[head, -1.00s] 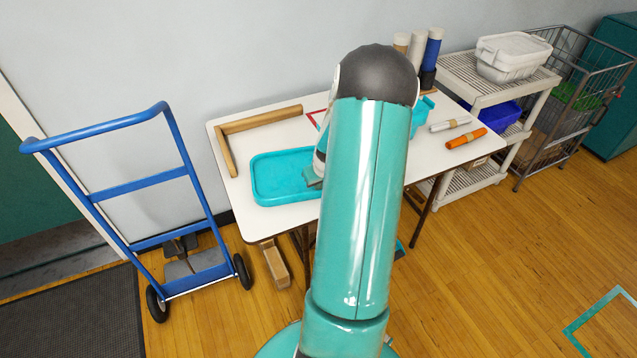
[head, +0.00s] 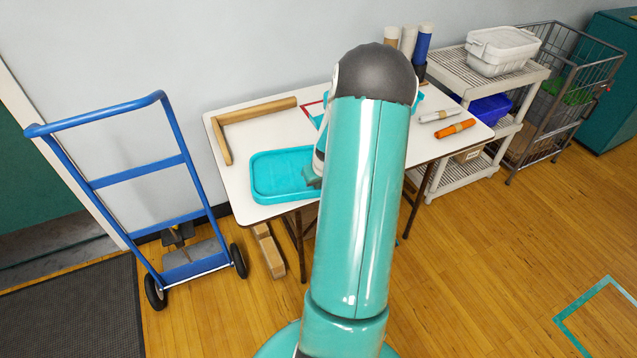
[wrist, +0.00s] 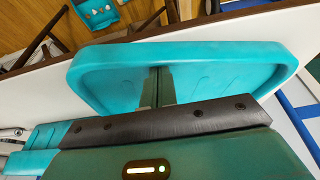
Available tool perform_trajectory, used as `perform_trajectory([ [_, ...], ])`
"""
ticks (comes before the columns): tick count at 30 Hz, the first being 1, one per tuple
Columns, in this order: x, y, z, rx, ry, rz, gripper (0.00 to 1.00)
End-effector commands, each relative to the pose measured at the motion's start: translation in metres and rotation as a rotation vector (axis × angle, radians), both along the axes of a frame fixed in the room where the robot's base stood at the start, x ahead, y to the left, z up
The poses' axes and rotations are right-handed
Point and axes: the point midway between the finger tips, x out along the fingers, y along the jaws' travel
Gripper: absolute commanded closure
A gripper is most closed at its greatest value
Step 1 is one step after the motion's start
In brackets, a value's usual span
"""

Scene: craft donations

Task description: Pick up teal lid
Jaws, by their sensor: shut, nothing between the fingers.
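The teal lid (head: 262,191) lies flat on the white table, near its front left edge. It looks like a shallow rounded tray with a raised rim. My arm hides its right end in the head view. In the wrist view the lid (wrist: 225,75) spans the upper middle, its face and rim visible. My gripper (wrist: 158,84) is shut and empty, its narrow fingers in front of the lid's middle. In the head view my gripper (head: 313,178) shows only partly, at the lid's right side. I cannot tell whether the fingers touch the lid.
A wooden corner frame (head: 262,111) lies behind the lid. Grey and orange rolls (head: 455,128) lie at the table's right end. A blue hand truck (head: 137,177) stands left of the table; a white shelf (head: 466,172) and wire cart (head: 562,115) stand right.

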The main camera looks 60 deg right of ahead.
Motion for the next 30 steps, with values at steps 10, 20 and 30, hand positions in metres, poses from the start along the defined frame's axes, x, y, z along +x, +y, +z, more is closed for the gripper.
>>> perform_trajectory([
  [10, -0.035, 0.02, 0.001, 0.0, 0.0, -0.003, 1.0],
  [20, -0.047, 0.029, 0.0, 0.0, 0.0, 0.001, 1.0],
  [30, -0.043, 0.027, 0.0, -0.001, -0.001, 0.001, 1.0],
])
